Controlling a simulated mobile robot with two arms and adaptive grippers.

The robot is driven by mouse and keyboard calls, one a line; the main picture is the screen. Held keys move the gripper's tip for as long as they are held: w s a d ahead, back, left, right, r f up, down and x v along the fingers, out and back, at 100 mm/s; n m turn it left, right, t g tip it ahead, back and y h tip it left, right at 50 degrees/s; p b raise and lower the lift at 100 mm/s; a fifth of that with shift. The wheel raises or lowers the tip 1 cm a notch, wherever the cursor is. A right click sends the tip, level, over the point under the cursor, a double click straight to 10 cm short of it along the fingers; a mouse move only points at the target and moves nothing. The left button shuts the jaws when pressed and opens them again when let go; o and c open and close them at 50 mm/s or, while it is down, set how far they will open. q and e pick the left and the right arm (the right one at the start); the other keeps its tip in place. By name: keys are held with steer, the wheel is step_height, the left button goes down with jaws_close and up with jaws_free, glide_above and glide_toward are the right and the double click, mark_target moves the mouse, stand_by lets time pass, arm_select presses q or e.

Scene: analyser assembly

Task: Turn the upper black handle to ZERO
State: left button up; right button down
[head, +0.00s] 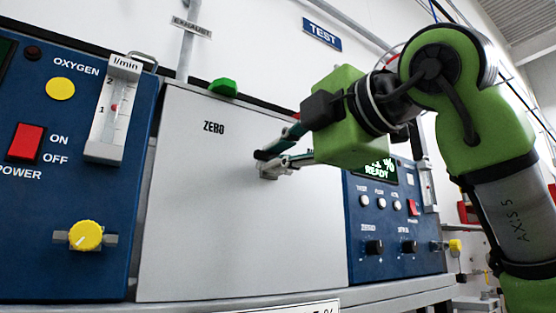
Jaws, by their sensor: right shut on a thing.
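The grey panel (180,215) in the middle carries the word ZERO (214,127) near its upper left. A small metal valve fitting (270,172) sticks out of the panel, to the lower right of that word. My right gripper (273,158) comes in from the right and its fingers are closed at this fitting. A black piece (262,155) at the fingertips looks like the black handle, pointing left toward the panel; the fingers hide much of it, so its exact angle cannot be told. My left gripper is not in view.
A blue panel (125,240) at left has a yellow knob (86,236), a red power switch (26,143) and a flow meter (113,108). A blue analyser (385,235) with black knobs stands at right. A green knob (223,87) sits above the grey panel.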

steer(key=shift+r, duration=0.1)
stand_by(0.3)
steer(key=c, duration=2.1)
jaws_free()
steer(key=shift+w+d, duration=0.1)
steer(key=v, duration=1.2)
